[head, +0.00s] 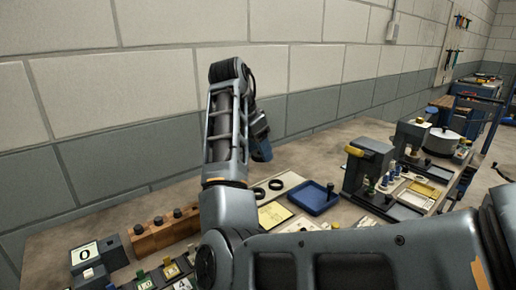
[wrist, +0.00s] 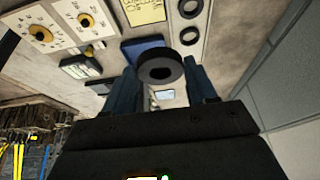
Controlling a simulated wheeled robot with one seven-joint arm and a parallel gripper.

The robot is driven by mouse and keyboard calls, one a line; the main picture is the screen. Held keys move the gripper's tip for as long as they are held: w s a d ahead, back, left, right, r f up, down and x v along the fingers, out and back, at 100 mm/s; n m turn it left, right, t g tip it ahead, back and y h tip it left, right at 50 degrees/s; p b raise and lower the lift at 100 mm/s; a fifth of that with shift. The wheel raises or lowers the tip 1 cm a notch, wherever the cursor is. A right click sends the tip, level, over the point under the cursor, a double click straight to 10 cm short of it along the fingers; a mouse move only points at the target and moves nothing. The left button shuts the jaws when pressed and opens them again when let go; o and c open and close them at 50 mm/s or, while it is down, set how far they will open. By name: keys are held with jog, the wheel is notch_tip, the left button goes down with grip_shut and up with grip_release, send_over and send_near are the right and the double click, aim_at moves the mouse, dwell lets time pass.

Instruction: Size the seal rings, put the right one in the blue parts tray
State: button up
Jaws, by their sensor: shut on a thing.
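My gripper (wrist: 160,68) is shut on a thick black seal ring (wrist: 158,57), held between the fingertips in the wrist view. Two more black rings lie on a pale strip; the head view shows a left ring (head: 258,193) and a right ring (head: 276,184). The wrist view also shows these rings, one at the top (wrist: 190,7) and one below it (wrist: 188,35). The blue parts tray (head: 316,199) looks empty on the bench in the head view. Its blue (wrist: 142,43) shows partly behind the held ring in the wrist view. The head view hides the fingertips and held ring.
A yellow note (head: 272,215) lies left of the tray. A wooden block (head: 160,236) with dark knobs stands at the bench's left, beside a box marked 0 (head: 85,256). Dark machines (head: 368,165) stand right of the tray. A block wall (head: 120,140) runs behind the bench.

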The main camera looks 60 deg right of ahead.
notch_tip(320, 180, up, 4)
jog(key=p, duration=0.3)
jog(key=shift+f, duration=0.1)
